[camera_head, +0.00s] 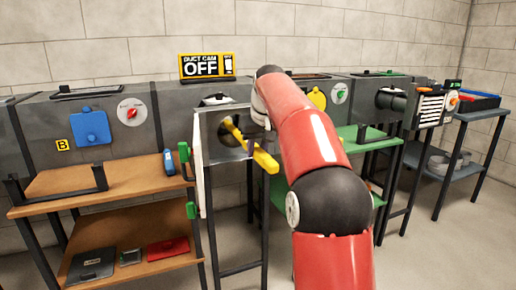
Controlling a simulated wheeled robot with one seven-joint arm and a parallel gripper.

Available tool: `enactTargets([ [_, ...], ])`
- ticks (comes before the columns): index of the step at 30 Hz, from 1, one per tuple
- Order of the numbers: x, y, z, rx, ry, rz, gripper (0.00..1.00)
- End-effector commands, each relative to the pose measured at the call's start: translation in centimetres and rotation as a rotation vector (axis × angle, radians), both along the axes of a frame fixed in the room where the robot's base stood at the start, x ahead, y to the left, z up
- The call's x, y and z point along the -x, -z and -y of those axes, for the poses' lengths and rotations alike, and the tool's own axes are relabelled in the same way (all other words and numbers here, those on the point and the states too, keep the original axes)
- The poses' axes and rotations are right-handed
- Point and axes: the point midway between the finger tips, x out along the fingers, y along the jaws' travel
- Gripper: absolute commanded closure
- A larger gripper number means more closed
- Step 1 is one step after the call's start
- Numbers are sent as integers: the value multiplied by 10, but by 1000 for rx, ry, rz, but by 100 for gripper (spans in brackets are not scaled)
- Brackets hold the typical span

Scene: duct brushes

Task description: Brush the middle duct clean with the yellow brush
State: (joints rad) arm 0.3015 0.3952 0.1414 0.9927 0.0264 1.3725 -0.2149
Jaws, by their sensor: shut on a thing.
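The yellow brush (266,161) slants across the front of the middle duct's square opening (211,128). Its upper left end reaches into the opening, and its lower right end sticks out in front. I cannot see bristles. My gripper (250,145) is at the opening, shut on the yellow brush, with its fingers mostly hidden by my red arm and the brush. A pale hatch door (199,165) hangs open at the left side of the opening. The inside of the duct is dark and mostly hidden.
A black and yellow sign reading "DUCT CAM OFF" (207,66) stands on top of the duct. A wooden shelf unit (110,190) is at left, a green-topped table (362,133) behind my arm. A blue-grey table (482,113) stands at far right. Floor at right is clear.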

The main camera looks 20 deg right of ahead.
Motion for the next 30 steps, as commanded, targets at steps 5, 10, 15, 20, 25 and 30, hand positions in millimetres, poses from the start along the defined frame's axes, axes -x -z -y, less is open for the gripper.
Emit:
enactTargets([
  [5, 4, 1, 0, 1, 0, 2, 100],
  [10, 20, 3, 1, 1, 0, 2, 100],
  [15, 37, 3, 2, 0, 1, 2, 100],
  [20, 53, 2, 2, 1, 0, 3, 100],
  [25, 70, 2, 3, 1, 0, 2, 100],
  [30, 87, 2, 3, 0, 1, 3, 100],
])
